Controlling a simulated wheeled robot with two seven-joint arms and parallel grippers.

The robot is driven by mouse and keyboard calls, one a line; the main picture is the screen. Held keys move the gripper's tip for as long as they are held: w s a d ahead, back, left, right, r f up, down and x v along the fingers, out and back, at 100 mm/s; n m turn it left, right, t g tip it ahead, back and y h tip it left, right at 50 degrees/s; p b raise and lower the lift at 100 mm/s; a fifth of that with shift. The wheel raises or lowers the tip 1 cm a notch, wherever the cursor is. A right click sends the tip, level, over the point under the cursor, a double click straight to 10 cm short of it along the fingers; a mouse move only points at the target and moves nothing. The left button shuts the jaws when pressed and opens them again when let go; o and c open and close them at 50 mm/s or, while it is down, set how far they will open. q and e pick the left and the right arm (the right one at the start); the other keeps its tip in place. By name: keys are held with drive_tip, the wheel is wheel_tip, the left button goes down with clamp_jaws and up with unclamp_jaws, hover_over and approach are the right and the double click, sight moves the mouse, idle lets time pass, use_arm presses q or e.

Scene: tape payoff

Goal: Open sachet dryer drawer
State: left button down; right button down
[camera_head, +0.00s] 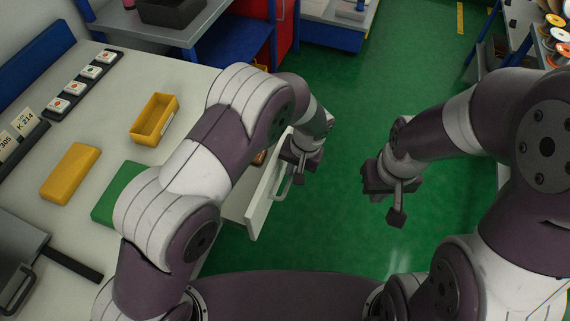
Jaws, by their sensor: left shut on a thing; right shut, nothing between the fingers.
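The sachet dryer drawer (262,197) has a pale front panel and stands out past the table's right edge. A strip of its inside shows behind the front, with a small reddish-brown item (259,157); my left arm hides most of the rest. A grey bar handle (284,184) is on the front. My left gripper (299,172) is at the handle's far end, shut on it. My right gripper (397,215) is shut and empty, apart from the drawer, over the green floor to the right.
A blue-and-red cabinet stands behind. Green floor (345,140) between my arms is clear.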

use_arm(q)
drive_tip(key=shift+d, duration=0.1)
drive_tip(key=c, duration=1.2)
unclamp_jaws()
drive_tip(key=shift+o, duration=0.2)
drive_tip(key=shift+r, duration=0.1)
wheel_tip(320, 180, up, 12)
drive_tip(key=d, duration=0.2)
drive_tip(key=shift+s+r, duration=0.15)
drive_tip(key=shift+s, duration=0.3)
drive_tip(key=shift+d, duration=0.1)
drive_tip(key=s+a+r+n+p, duration=0.1)
drive_tip(key=s+a+r+p, duration=0.1)
drive_tip(key=a, duration=0.5)
drive_tip(key=s+a+r+n+h+p, duration=0.1)
drive_tip(key=s+a+r+p, duration=0.2)
drive_tip(key=s+a, duration=0.4)
drive_tip(key=s+a+r+n+h+p, duration=0.1)
drive_tip(key=s+a+r, duration=0.3)
drive_tip(key=a, duration=0.5)
drive_tip(key=shift+s+r+n+t+p, duration=0.35)
drive_tip(key=shift+r+n+p, duration=0.1)
drive_tip(key=shift+p, duration=0.45)
